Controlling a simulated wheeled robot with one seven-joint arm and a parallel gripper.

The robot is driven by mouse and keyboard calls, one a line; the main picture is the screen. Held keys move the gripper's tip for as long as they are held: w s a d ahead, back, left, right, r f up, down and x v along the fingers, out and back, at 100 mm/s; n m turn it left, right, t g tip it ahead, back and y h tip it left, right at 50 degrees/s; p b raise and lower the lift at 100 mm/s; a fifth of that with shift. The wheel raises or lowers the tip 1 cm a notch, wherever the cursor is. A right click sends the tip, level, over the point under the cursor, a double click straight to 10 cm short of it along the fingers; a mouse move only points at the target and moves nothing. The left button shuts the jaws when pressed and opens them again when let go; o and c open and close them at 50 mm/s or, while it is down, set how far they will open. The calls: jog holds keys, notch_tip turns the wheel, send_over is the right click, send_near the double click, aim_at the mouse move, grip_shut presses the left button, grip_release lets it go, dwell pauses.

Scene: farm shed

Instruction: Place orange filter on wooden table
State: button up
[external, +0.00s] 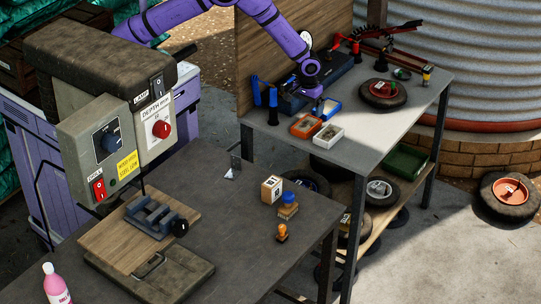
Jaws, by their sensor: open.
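My purple arm reaches down over the far grey-topped table (375,125), which has a wooden back panel. My gripper (314,94) is open near its left side, by a blue tray (327,108); its fingertips are small and partly hidden. An orange tray (306,126) lies just in front. I cannot tell for sure which thing is the orange filter. A small orange piece (282,233) stands on the near dark table (230,205), beside a piece with a blue top and orange-tan base (288,207). No table is clearly all wooden.
A white tray (328,136) lies by the orange one. A wheel (382,93) and red tools (372,40) occupy the far table's back and right. A drill-press housing (110,130), wooden board (125,233), cardboard box (271,189) and pink bottle (56,284) crowd the near table.

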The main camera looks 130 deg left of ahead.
jog(key=shift+r, duration=2.3)
notch_tip(320, 180, up, 7)
jog(key=m, duration=0.1)
send_over(306, 124)
jog(key=w+d, duration=0.2)
jog(key=d, duration=0.2)
jog(key=s+d+r+m+t, duration=0.1)
jog(key=s+d+r+m, duration=0.25)
jog(key=d+r, duration=0.75)
jog(key=s+d+r+m+t, duration=0.1)
jog(key=s+d+r+m, duration=0.25)
jog(key=d+r, duration=0.75)
jog(key=s+d+r+m+t, duration=0.2)
jog(key=s+d+r+m, duration=0.3)
jog(key=s+d+r, duration=0.6)
jog(key=s+d+m, duration=0.2)
jog(key=s+d, duration=0.1)
jog(key=s, duration=0.5)
jog(key=s+d+f+m+t, duration=0.1)
jog(key=s+d+m, duration=0.2)
jog(key=s, duration=0.5)
jog(key=shift+d+f, duration=0.15)
jog(key=shift+d, duration=0.4)
